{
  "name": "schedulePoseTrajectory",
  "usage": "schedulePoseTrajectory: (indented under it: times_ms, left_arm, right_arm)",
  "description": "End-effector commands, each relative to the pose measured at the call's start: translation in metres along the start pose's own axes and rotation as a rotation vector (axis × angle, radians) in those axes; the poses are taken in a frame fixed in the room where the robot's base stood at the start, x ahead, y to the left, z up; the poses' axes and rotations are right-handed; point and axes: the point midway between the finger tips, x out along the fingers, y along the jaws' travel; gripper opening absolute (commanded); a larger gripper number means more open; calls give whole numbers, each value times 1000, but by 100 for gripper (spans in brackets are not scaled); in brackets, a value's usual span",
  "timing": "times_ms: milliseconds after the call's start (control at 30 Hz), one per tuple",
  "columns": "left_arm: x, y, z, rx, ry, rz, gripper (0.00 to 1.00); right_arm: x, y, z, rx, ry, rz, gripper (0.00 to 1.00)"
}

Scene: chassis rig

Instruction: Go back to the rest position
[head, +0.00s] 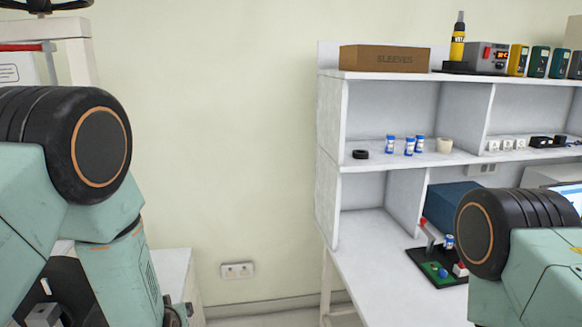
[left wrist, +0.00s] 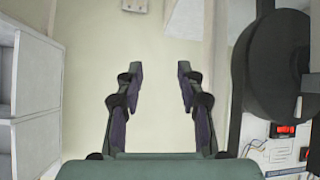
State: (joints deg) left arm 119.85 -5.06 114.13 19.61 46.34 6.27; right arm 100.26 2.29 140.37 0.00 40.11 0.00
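My left gripper (left wrist: 160,75) shows in the left wrist view with its two fingers well apart and nothing between them. Behind the fingers is a plain pale surface. In the head view my left arm stands at the left edge, and its gripper cannot be made out. My right arm is at the lower right of the head view. My right gripper is not in view.
A white shelf unit (head: 333,150) on a white bench (head: 360,262) stands at the right. It bears a brown box (head: 384,58), small blue-and-white bottles (head: 409,146) and devices. A green board (head: 437,272) lies on the bench. The pale wall between is bare, with a socket (head: 237,270).

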Motion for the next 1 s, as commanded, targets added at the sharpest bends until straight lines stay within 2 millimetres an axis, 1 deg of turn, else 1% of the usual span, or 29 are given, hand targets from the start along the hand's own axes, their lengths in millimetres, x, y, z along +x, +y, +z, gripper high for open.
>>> schedulePoseTrajectory:
  times_ms: [33,67,100,167,200,267,300,367,400,467,500,600,633,700,800,900,1000]
  left_arm:
    - [-1,-9,37,46,-71,2,38]
    - [-4,-14,57,75,-112,5,38]
    - [-9,-20,82,110,-167,11,38]
    - [-18,-29,119,161,-248,22,38]
    - [-25,-35,143,190,-304,30,38]
    - [-38,-45,180,233,-386,45,38]
    - [-48,-52,203,256,-441,54,38]
    - [-64,-62,238,286,-525,68,38]
    - [-76,-68,260,301,-580,77,38]
    - [-95,-78,293,316,-662,88,38]
    - [-107,-85,314,322,-716,95,38]
    - [-135,-102,361,321,-830,94,38]
    - [-140,-106,372,317,-855,87,38]
    - [-143,-112,390,308,-887,78,38]
    - [-146,-117,404,303,-911,71,38]
    - [-147,-119,408,303,-921,68,38]
    - [-148,-119,408,303,-922,68,38]
  right_arm:
    - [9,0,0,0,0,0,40]
    - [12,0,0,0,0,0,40]
    - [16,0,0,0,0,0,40]
    - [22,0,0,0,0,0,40]
    - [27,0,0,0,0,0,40]
    - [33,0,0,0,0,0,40]
    - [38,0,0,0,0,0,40]
    - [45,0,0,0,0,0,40]
    - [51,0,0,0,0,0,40]
    - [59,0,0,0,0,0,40]
    - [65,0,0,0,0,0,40]
    - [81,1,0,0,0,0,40]
    - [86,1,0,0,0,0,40]
    - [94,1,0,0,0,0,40]
    - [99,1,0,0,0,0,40]
    - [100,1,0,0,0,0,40]
    - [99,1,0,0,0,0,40]
